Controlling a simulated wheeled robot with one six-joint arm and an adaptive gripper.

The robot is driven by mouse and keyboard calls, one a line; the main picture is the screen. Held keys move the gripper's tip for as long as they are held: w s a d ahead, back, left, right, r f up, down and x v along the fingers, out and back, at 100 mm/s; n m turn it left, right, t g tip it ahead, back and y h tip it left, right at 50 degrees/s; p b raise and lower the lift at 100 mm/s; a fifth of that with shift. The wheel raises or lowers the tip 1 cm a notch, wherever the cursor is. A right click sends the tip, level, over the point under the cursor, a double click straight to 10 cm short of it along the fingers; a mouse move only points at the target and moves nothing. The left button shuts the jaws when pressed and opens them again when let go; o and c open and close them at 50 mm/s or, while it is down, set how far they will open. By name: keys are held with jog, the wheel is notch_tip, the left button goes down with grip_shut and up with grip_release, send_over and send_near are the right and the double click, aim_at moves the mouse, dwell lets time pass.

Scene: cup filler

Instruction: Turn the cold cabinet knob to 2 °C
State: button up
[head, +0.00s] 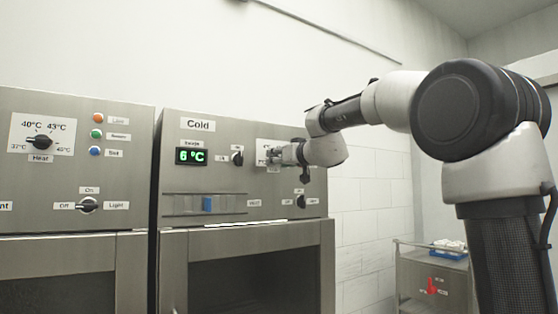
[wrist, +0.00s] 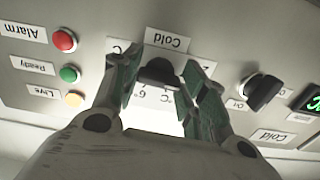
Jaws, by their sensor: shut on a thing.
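The cold cabinet (head: 245,190) has a steel front panel with a "Cold" sign and a green display (head: 191,156) reading 6 °C. My gripper (head: 272,156) is at the panel's right part and hides the temperature knob there in the head view. In the wrist view, which is upside down, the black knob (wrist: 158,71) sits on a white dial plate between the two fingers of my gripper (wrist: 160,78). The fingers are shut on the knob. A "6°" mark shows beside it; the other marks are mostly covered, and I cannot tell where the pointer stands.
Another black switch (head: 237,158) stands between the display and my gripper. Red, green and yellow indicators (wrist: 69,74) line the panel. A warm cabinet (head: 75,180) with its own knob (head: 40,142) is at left; a cart (head: 430,275) is at right.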

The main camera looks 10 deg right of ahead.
jog(key=shift+f+n, duration=0.15)
jog(key=shift+n, duration=0.35)
jog(key=o, duration=1)
jog(key=v, duration=1.2)
